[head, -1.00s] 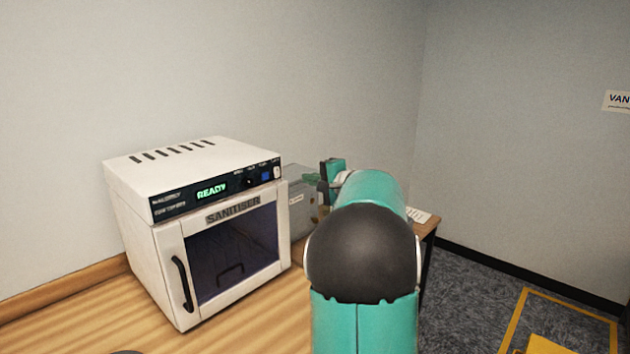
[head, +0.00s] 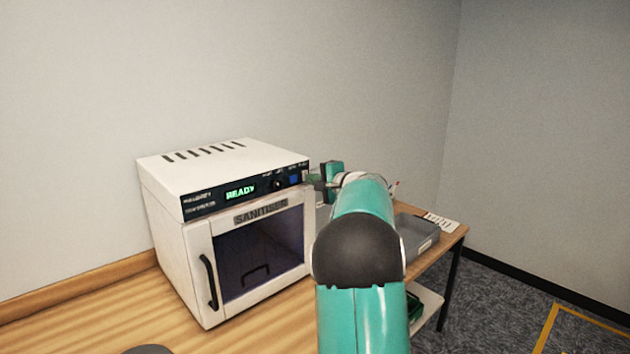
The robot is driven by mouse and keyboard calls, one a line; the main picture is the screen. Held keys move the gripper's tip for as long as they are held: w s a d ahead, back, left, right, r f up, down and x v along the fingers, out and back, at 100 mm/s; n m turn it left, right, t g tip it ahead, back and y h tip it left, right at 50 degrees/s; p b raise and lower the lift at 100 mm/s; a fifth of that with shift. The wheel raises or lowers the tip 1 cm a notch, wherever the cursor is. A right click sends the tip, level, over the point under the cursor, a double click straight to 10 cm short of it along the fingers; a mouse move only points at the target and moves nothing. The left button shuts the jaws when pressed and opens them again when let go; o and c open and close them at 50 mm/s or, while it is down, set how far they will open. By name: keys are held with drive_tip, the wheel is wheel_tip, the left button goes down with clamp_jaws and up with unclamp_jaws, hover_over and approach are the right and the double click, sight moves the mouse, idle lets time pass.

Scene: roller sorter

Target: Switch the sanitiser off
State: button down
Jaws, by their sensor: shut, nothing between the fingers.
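The white sanitiser (head: 172,245) stands on the wooden counter with its glass door closed. Its black control panel (head: 217,193) shows a green READY display (head: 240,190). Towards the panel's right end are a dark knob (head: 278,184) and a blue button (head: 295,179). The panel's far right end, by my gripper, is too small to read clearly. My gripper (head: 315,181) is shut and empty, just right of that end. I cannot tell whether it touches the panel. My teal arm hides the area behind it.
A side table (head: 452,238) to the right holds a grey tray (head: 424,237) and a paper (head: 442,222). A lower shelf (head: 428,300) shows beneath. The wooden counter (head: 100,305) is mostly clear at the front left. Walls close off the back and right.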

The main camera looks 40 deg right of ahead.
drive_tip(key=shift+f, duration=0.1)
drive_tip(key=t, duration=0.1)
drive_tip(key=w+t, duration=0.1)
drive_tip(key=shift+a+f+t, duration=0.15)
drive_tip(key=shift+a+t, duration=0.05)
drive_tip(key=shift+t, duration=0.1)
drive_tip(key=shift+s, duration=0.1)
